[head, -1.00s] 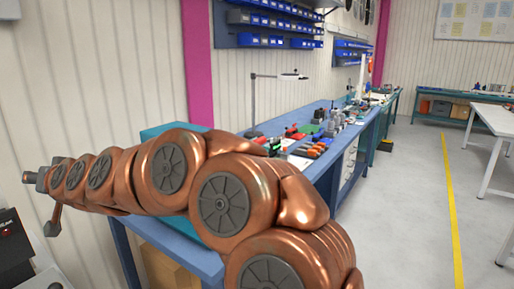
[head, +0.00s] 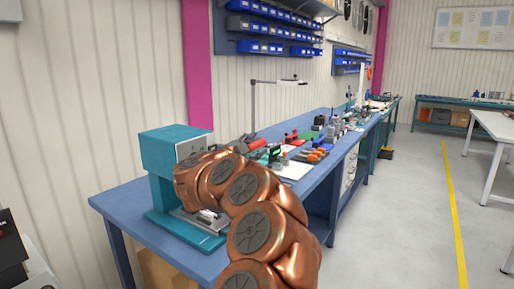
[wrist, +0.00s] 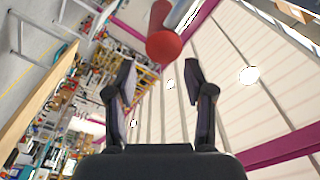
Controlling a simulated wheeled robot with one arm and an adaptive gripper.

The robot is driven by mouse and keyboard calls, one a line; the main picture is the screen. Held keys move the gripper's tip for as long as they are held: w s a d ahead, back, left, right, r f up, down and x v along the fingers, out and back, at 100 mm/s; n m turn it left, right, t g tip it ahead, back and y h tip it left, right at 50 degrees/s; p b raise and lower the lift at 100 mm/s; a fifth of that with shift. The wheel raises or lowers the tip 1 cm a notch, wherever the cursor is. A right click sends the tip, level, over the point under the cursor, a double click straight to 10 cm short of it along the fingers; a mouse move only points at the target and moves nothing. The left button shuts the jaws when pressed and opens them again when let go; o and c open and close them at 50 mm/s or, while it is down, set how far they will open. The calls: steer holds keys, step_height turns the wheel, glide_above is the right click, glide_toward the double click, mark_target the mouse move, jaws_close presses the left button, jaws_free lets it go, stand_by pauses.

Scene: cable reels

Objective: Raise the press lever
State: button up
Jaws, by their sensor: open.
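The press (head: 172,148) is a teal machine with a teal base at the near end of the blue workbench. My copper-coloured arm reaches in front of it and hides part of its front and its lever side. In the wrist view, a red ball knob (wrist: 163,45), which looks like the end of the press lever, shows beyond my fingertips, with a red cylinder and a grey rod behind it. My gripper (wrist: 160,80) is open and empty, its two dark fingers spread below the knob in the picture. In the head view my gripper is hidden behind my arm.
The blue workbench (head: 130,205) runs away along the wall, with a lamp (head: 252,105) and many small parts farther along. Blue bins (head: 262,28) hang above. A white table (head: 495,125) stands at the right. The floor between is clear.

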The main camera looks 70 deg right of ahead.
mark_target(257, 145)
steer(key=w+a+f+t, duration=0.1)
steer(key=w+f, duration=0.1)
steer(key=w, duration=0.2)
steer(key=shift+s+p+x, duration=0.1)
steer(key=shift+p+x, duration=0.35)
steer(key=shift+x, duration=1.4)
steer(key=shift+s+p+x, duration=0.15)
steer(key=shift+p+x, duration=0.25)
steer(key=shift+x, duration=1.5)
steer(key=shift+f, duration=0.2)
jaws_close()
